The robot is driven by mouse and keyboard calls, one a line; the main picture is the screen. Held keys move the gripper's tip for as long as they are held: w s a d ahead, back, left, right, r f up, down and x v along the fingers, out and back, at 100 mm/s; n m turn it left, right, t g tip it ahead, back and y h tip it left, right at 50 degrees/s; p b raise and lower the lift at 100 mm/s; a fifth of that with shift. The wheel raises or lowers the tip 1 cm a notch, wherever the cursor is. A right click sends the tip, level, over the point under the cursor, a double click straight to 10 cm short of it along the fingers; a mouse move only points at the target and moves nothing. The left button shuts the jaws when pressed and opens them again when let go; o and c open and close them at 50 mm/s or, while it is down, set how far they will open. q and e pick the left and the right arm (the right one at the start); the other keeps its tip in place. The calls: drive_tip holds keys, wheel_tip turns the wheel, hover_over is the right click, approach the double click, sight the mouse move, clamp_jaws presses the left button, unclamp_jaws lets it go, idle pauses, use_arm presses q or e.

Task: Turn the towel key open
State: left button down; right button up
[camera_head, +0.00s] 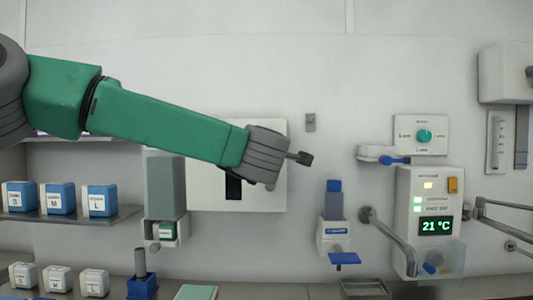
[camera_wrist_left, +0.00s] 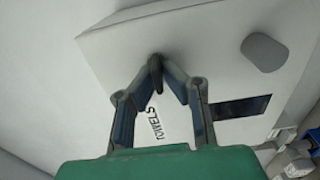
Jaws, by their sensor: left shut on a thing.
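The white towel dispenser (camera_head: 275,195) is fixed to the wall, with a dark slot window in its front. In the left wrist view its front face (camera_wrist_left: 205,60) shows tilted, with the word TOWELS. My left gripper (camera_wrist_left: 157,62) is shut on a small dark piece, apparently the towel key (camera_wrist_left: 155,78), near the dispenser's edge. The fingers partly cover it, so its turn angle is unclear. In the head view my left gripper (camera_head: 266,156) is in front of the dispenser, and its wrist hides the fingertips and key. My right gripper is not in view.
Left are shelves with blue and white boxes (camera_head: 60,198) and a grey dispenser (camera_head: 165,188). Right are a blue-topped dispenser (camera_head: 334,232), a panel with a green knob (camera_head: 424,136), a 21 °C display unit (camera_head: 404,205) and projecting metal levers (camera_head: 388,235).

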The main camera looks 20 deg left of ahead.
use_arm(q)
drive_tip(key=shift+a+f, duration=0.1)
drive_tip(key=shift+f, duration=0.15)
drive_tip(key=c, duration=1.8)
unclamp_jaws()
drive_tip(key=shift+o, duration=0.4)
drive_tip(key=shift+a, duration=0.15)
drive_tip(key=shift+r, duration=0.1)
drive_tip(key=v, duration=1.1)
drive_tip(key=shift+s, duration=0.4)
